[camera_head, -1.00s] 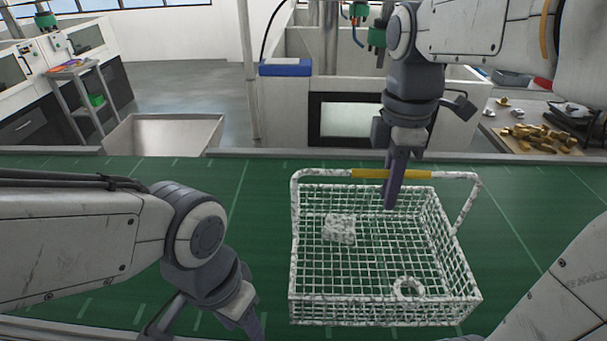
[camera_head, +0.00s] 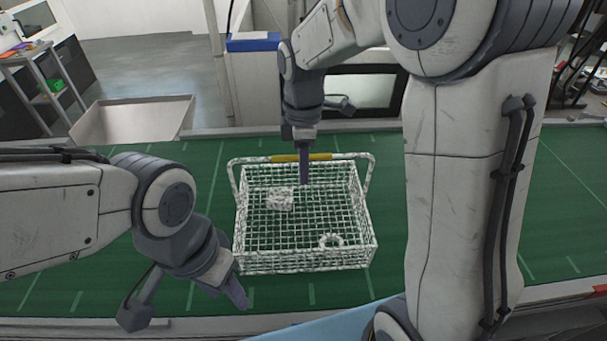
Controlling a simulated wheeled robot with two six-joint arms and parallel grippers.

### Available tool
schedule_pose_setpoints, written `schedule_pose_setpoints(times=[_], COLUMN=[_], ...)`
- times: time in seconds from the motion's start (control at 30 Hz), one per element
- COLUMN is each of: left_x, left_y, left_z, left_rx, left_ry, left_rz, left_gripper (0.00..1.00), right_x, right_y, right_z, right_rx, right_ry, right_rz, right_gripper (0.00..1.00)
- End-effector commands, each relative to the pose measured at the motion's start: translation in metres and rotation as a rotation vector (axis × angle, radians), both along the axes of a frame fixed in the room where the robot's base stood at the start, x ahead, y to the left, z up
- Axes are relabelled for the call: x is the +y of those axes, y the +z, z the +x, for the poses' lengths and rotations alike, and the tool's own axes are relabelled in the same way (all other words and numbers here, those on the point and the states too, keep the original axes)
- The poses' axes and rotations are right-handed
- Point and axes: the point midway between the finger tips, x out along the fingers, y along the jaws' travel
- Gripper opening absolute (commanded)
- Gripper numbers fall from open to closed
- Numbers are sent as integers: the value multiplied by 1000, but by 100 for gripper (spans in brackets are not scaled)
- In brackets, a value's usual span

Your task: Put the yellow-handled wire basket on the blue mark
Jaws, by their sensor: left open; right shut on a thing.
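The white wire basket (camera_head: 373,243) is over the green, tick-marked surface, upright. I cannot tell whether its bottom touches it. Its yellow handle grip (camera_head: 284,158) is on the bar along the far side. My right gripper (camera_head: 304,165) is shut on this grip, pointing down, fingers partly hidden. A pale block (camera_head: 280,198) and a pale ring (camera_head: 331,241) lie in the basket. My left gripper (camera_head: 188,302) is open and empty, left of the basket's near corner. A light-blue surface (camera_head: 325,326) shows at the bottom edge; I cannot tell whether it is the blue mark.
The green surface (camera_head: 560,215) is clear at the far right, beyond my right arm. A grey open bin (camera_head: 135,120) stands behind its far edge at the left. A machine with a blue-topped box (camera_head: 253,42) stands behind the basket. My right arm hides much of the right side.

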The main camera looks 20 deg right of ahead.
Motion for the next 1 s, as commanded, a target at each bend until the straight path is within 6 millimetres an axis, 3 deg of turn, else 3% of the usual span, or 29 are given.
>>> schedule_pose_setpoints(times=[0.2, 0.47, 0.5, 0.57, 1.0], left_x=[0, 0, 0, 0, 0], left_y=[11, 10, 10, 10, 8], left_z=[0, 0, 0, 0, 0], left_rx=[0, 0, 0, 0, 0], left_ry=[-2, -2, -2, -2, -2], left_rz=[0, 0, 0, 0, 0], left_gripper=[50, 50, 50, 50, 50], right_x=[0, 0, 0, -1, 0], right_y=[-26, -31, -32, -33, -23], right_z=[-1, -1, -1, -1, 0], right_rx=[3, -1, 3, 3, 0], right_ry=[0, 0, 0, 0, 0], right_rz=[0, 0, 0, 0, 0], right_gripper=[0, 0, 24, 47, 47])
